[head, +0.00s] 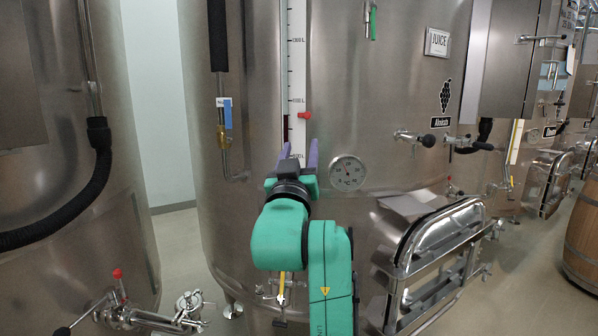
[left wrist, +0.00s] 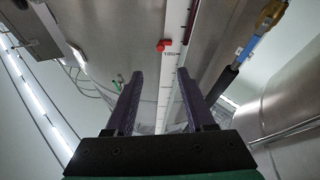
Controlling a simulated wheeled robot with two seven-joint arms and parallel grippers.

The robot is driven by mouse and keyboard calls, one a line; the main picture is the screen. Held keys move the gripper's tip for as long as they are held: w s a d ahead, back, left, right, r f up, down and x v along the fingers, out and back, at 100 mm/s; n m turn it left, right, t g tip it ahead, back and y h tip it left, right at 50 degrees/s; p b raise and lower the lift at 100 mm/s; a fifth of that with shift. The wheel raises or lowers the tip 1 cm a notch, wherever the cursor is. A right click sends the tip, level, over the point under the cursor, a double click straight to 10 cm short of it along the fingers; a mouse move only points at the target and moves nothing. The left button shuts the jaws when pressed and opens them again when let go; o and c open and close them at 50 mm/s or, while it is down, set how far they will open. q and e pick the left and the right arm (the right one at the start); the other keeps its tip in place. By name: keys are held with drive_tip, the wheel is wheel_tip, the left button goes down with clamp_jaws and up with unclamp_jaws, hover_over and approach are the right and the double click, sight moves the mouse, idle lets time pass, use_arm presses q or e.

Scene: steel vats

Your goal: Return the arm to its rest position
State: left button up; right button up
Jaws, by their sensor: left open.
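My left arm (head: 328,262) is green and reaches up in front of the middle steel vat (head: 390,95). My left gripper (head: 299,150) has purple fingers, which are open and empty in front of the lower part of the white level scale (head: 297,75). A red marker (head: 304,115) sits on the scale just above the fingertips. In the left wrist view the two fingers (left wrist: 158,95) stand apart with nothing between them, and the red marker (left wrist: 164,45) shows beyond them. My right gripper is not in view.
A round dial gauge (head: 348,173) is just right of the gripper. A hatch (head: 437,250) juts out at lower right. A blue-handled valve (head: 227,115) hangs to the left. Another vat (head: 60,190) stands at far left, and a wooden barrel (head: 583,240) at far right.

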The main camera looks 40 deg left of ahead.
use_arm(q)
drive_tip(key=shift+v, duration=0.75)
